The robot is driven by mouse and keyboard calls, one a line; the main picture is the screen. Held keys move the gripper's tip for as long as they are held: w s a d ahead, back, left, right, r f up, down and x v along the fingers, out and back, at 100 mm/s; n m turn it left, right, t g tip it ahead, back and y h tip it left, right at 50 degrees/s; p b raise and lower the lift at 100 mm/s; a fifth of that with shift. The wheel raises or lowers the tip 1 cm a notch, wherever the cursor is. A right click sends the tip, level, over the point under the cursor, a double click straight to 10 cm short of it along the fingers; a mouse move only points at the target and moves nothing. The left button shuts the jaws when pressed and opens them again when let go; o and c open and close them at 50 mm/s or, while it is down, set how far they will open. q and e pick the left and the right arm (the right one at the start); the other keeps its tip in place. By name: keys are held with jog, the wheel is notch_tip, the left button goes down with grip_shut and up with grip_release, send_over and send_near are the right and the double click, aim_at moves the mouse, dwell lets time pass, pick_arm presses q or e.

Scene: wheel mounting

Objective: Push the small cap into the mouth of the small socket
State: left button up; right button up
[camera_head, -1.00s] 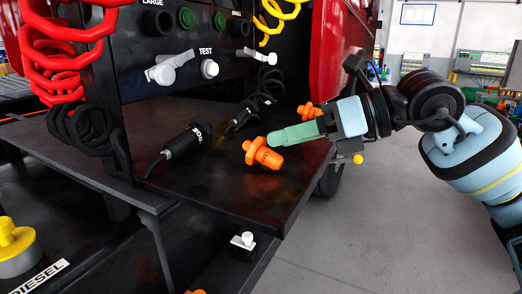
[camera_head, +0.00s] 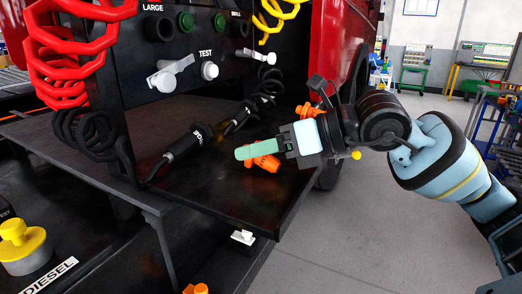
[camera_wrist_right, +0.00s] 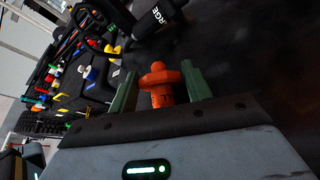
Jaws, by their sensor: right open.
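Two orange caps are on the black shelf. The nearer cap (camera_head: 267,163) is partly hidden by my right gripper (camera_head: 240,153); the farther cap (camera_head: 306,110) is partly behind my right wrist and looks smaller. No size label shows on either. In the right wrist view an orange cap (camera_wrist_right: 160,86) stands between the two green fingers, which are open, with a gap visible at its sides. A black cabled socket (camera_head: 186,142) lies left of the fingertips; its lettering ends in "RGE" in the wrist view. A second black cabled socket (camera_head: 237,118) lies behind it, probably the small one.
The upright panel (camera_head: 130,95) with knobs, TEST lever and coiled hoses rises behind the shelf (camera_head: 225,205). Black coiled cables lie near the sockets. The shelf's front right edge drops to open floor (camera_head: 345,240). A red body and black wheel stand behind my right arm.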

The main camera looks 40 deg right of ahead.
jog(key=shift+w+a+f, duration=0.1)
jog(key=shift+w+a, duration=0.05)
jog(key=c, duration=0.6)
